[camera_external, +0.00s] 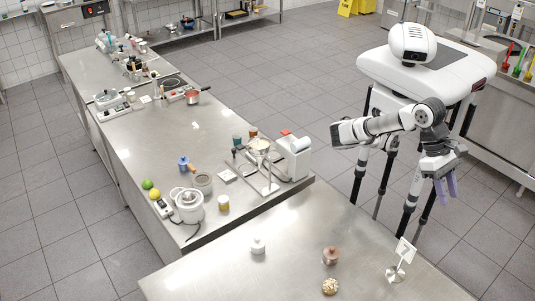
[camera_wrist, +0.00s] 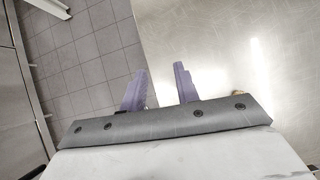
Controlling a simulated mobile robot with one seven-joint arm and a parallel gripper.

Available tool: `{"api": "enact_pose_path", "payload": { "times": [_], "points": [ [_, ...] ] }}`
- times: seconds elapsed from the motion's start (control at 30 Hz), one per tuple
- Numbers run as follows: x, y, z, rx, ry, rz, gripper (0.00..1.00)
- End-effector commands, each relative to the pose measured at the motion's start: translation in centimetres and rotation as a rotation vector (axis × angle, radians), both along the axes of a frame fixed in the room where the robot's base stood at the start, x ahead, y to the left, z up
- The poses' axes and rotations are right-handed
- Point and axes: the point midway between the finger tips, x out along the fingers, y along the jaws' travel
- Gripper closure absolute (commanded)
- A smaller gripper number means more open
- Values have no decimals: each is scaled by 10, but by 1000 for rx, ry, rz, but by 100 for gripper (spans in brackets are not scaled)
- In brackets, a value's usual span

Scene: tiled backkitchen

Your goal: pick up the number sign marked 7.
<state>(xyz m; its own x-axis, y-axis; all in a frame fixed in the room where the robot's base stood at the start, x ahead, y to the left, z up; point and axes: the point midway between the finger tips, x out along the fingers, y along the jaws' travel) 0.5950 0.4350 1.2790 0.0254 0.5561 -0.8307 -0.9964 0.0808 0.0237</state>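The number sign marked 7 (camera_external: 405,251) is a white card on a small stand with a round base. It stands upright near the far right edge of the front steel table in the external view. I cannot make it out in the wrist view. My gripper (camera_external: 447,190) hangs with purple fingers pointing down, up and to the right of the sign and apart from it. In the wrist view my gripper (camera_wrist: 160,82) has its two fingers spread with nothing between them; the table edge passes below them.
The front table (camera_external: 215,282) also holds a white lidded jar (camera_external: 258,245), a brown jar (camera_external: 331,255) and a pale knobbly item (camera_external: 330,286). A long counter (camera_external: 150,150) crowded with kitchenware stands behind. Tiled floor shows left of the table edge in the wrist view.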

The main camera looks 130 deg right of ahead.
Motion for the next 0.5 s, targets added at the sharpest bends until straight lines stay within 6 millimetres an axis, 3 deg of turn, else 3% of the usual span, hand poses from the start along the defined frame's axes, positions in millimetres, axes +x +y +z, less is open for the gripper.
{"api": "enact_pose_path", "payload": {
  "times": [0.03,0.13,0.3,0.5],
  "points": [
    [10,-6,-32,-118,-1,-2,69],
    [22,-22,-74,-303,2,8,69],
    [31,-37,-104,-438,11,16,69],
    [32,-34,-139,-447,14,17,69]
  ]
}}
